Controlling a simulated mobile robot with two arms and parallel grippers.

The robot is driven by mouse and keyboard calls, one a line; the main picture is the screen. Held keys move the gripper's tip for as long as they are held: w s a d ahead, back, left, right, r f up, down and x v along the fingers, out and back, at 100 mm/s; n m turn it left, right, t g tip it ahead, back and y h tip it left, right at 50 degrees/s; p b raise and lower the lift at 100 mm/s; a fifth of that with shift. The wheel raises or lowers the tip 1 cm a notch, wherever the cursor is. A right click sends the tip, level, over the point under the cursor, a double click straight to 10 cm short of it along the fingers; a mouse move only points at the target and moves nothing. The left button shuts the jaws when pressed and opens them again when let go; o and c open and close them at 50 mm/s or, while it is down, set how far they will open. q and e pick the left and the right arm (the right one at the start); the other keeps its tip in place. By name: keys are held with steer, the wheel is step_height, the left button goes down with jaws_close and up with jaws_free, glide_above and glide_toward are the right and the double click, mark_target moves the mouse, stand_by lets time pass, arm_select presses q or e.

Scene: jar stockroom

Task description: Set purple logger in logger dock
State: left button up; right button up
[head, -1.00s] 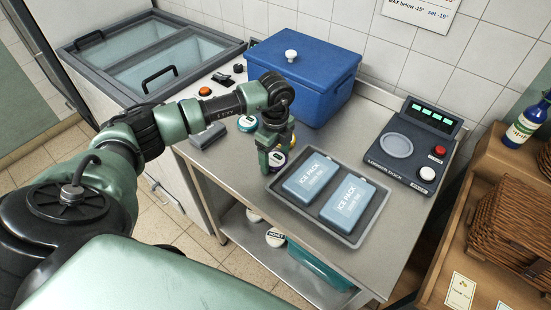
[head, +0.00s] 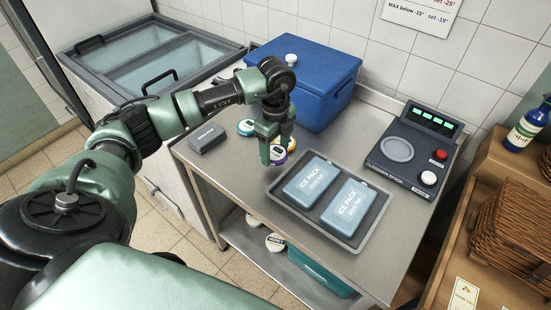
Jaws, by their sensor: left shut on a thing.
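My left gripper (head: 277,148) points down over the steel table, left of the ice pack tray. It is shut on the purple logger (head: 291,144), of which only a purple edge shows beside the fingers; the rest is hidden. The logger dock (head: 413,156) is a dark unit at the right back of the table. Its round pale plate (head: 397,149) is bare, and its display shows green lights. The gripper is well to the left of the dock. My right gripper is not in view.
A grey tray (head: 350,236) holds two ice packs (head: 311,182) between gripper and dock. A blue cool box (head: 318,85) stands behind. Another round logger (head: 246,127) and a grey block (head: 206,138) lie on the left. A wooden shelf unit (head: 478,240) borders the right.

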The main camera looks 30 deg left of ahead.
mark_target(276, 153)
arm_select(q)
step_height(276, 153, up, 15)
steer(key=b, duration=0.1)
steer(key=shift+r+b, duration=0.2)
steer(key=shift+b, duration=0.15)
